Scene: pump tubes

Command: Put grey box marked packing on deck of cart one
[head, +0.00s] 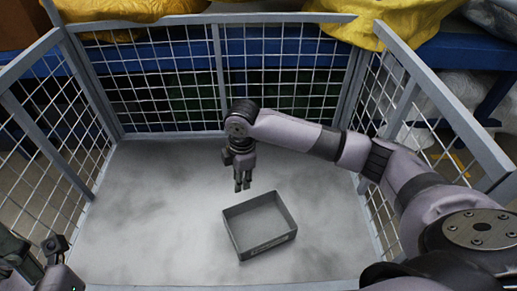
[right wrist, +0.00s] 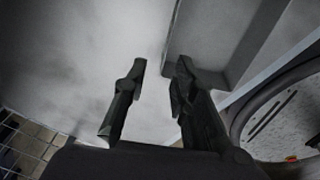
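The grey open-topped box (head: 284,240) sits upright on the grey deck (head: 150,215) of the mesh-sided cart, a little right of the middle. Its near side bears small markings that I cannot read. My right gripper (head: 243,185) points down above the deck, just behind the box's far left corner. In the right wrist view its two fingers (right wrist: 158,82) stand apart with nothing between them, and part of the box (right wrist: 215,35) shows beside the right finger. Part of my left arm's end (head: 58,262) shows at the lower left; its finger state is unclear.
Wire mesh walls (head: 165,80) with grey frames enclose the deck at the left, back and right. Behind stands a blue rack (head: 290,52) with yellow bags (head: 385,22) on top. The deck left of the box is bare.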

